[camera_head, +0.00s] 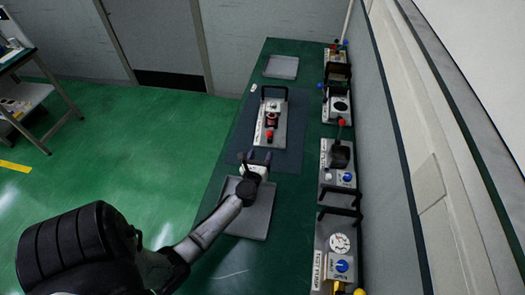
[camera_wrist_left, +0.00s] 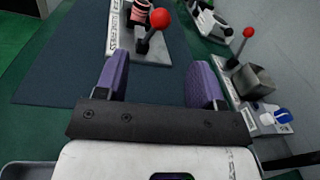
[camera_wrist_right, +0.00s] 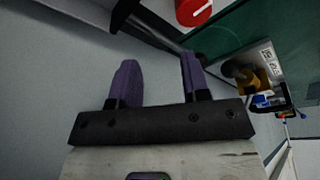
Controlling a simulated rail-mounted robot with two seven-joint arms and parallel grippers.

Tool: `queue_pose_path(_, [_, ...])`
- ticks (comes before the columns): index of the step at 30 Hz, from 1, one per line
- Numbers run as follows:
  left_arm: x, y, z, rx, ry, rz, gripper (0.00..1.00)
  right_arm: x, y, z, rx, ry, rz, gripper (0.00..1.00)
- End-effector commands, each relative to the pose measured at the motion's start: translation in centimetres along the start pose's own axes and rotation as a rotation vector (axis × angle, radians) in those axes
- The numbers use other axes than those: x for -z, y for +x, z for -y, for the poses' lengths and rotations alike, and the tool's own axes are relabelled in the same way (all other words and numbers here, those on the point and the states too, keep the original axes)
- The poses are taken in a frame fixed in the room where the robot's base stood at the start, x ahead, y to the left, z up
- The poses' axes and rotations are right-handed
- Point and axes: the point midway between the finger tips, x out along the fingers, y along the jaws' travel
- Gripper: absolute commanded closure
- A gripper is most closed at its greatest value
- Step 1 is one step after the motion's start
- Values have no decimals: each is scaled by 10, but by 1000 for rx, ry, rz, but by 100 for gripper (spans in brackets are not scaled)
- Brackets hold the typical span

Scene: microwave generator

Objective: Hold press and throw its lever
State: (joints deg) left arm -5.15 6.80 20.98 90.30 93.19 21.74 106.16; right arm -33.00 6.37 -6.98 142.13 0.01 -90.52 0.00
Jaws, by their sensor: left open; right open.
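A grey-based device (camera_head: 281,131) with a black carry handle, a copper-coloured part and a red-ball lever stands on the dark mat; I take it for the press. Its red ball (camera_head: 269,135) is at the near end and also shows in the left wrist view (camera_wrist_left: 160,18). My left gripper (camera_head: 259,156) is open and empty, just short of the device's near end, with the lever ahead between its purple fingers. My right gripper (camera_wrist_right: 159,68) is open and empty in its own wrist view and does not show in the head view.
A grey tray (camera_head: 247,222) lies under my left wrist. Another tray (camera_head: 281,67) lies at the table's far end. Several devices line the right side, including one with a red-ball lever (camera_head: 340,155). A red knob (camera_wrist_right: 194,10) is near my right gripper.

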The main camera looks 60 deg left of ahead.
Motion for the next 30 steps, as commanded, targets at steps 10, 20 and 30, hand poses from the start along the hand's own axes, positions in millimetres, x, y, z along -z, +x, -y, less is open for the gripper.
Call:
queue_pose_path(10, [-1,48,0,2,-5,3,37,-4,3,-3,-9,-9,8,57])
queue_pose_path(20, [0,96,0,2,-3,2,37,-6,9,-4,-11,-12,9,57])
queue_pose_path(30, [-1,117,1,2,-5,1,37,-7,12,-2,-5,-4,7,57])
